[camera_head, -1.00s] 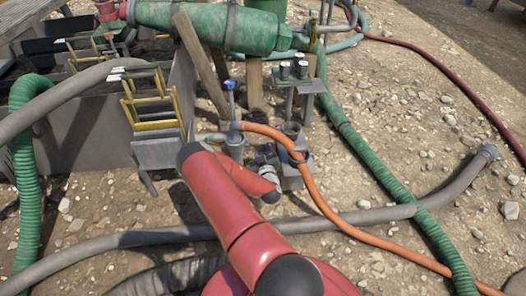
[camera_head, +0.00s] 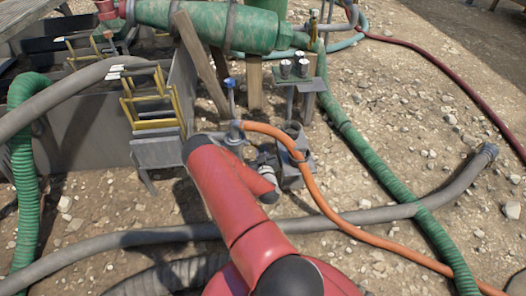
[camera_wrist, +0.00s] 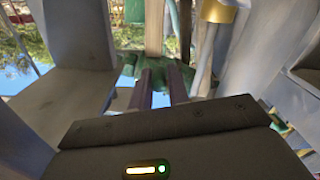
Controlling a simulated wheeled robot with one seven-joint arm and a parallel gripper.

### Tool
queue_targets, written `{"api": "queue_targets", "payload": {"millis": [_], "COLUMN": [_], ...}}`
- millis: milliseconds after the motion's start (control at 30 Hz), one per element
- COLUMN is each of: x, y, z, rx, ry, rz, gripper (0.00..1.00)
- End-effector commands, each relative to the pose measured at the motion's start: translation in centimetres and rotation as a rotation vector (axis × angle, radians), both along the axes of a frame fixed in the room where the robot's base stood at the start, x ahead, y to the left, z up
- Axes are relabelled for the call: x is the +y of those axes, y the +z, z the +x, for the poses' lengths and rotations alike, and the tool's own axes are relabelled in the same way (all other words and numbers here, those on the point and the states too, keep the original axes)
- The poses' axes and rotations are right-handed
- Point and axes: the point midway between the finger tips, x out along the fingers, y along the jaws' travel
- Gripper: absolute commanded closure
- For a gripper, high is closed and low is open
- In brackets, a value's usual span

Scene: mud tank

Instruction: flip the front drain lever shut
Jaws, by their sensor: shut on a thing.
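My red arm reaches from the bottom of the head view towards the grey steel tank wall, and its end hides my gripper there. In the wrist view my gripper (camera_wrist: 159,88) shows as two narrow purplish fingers close together beyond the dark palm. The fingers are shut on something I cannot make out. I cannot identify the front drain lever for certain in either view. A small blue-topped upright fitting (camera_head: 231,93) stands just beyond my arm, near the orange hose's end. A shaft with a brass-coloured collar (camera_wrist: 218,11) is at the top of the wrist view.
An orange hose (camera_head: 325,208) runs from beside my arm to the lower right. A grey hose (camera_head: 372,215) and a green ribbed hose (camera_head: 385,180) cross the stony ground. A yellow ladder frame (camera_head: 152,100) stands at the tank. Grey walls crowd my gripper.

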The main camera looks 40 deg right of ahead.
Motion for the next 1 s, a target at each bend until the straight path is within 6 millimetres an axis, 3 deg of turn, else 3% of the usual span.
{"api": "queue_targets", "payload": {"millis": [267, 300, 467, 767, 1000], "x": [0.1, 0.1, 0.1, 0.2, 2.0], "y": [-0.1, -0.1, -0.1, -0.1, -0.1], "z": [0.1, 0.1, 0.1, -0.1, -3.0], "rx": [-0.027, -0.027, -0.026, -0.024, -0.021], "ry": [-0.001, -0.001, 0.000, -0.001, -0.002], "rz": [0.036, 0.036, 0.036, 0.036, 0.037], "gripper": [1.00, 0.81, 0.61, 0.61, 0.61]}}
